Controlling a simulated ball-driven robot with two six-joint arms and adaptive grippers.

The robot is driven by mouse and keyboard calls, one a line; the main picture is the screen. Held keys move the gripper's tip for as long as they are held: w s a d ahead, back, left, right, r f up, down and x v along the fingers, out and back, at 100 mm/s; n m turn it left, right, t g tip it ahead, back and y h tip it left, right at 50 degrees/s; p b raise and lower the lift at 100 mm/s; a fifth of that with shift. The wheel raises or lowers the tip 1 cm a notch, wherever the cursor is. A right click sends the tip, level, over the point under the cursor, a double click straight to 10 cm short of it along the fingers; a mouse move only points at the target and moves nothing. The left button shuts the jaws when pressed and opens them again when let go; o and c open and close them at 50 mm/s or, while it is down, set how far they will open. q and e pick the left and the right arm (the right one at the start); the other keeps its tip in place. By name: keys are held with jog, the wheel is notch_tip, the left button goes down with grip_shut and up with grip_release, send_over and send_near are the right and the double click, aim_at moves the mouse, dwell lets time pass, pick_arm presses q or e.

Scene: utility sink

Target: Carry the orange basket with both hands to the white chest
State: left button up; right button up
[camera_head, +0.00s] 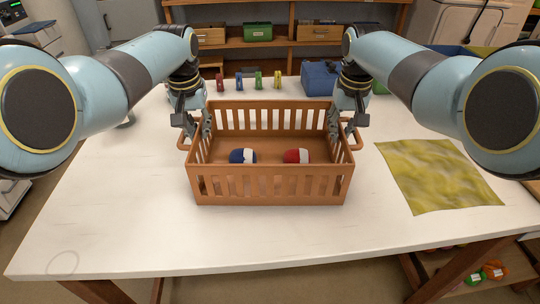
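The orange basket (270,188) stands upright on the white table, with slatted walls and a loop handle on its left and right sides. Inside it lie a blue-and-white rounded item (240,156) and a red-and-white one (297,156). My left gripper (196,130) is at the basket's left side by the left handle. My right gripper (344,130) is at the right side by the right handle. The fingers overlap the rim and handles, so I cannot tell whether they are closed on them. A white chest-like unit (450,24) stands at the back right; I cannot tell whether it is the white chest.
The white table (120,225) is clear at the front and left. A yellow-green cloth (435,176) lies at right. Several small coloured items (239,82) and a blue box (319,78) stand behind the basket. Wooden shelves (280,42) stand beyond the table.

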pick_arm(q)
grip_shut()
pick_arm(e)
grip_shut()
pick_arm(q)
jog(key=shift+r, duration=0.1)
pick_arm(e)
jog(key=shift+r, duration=0.15)
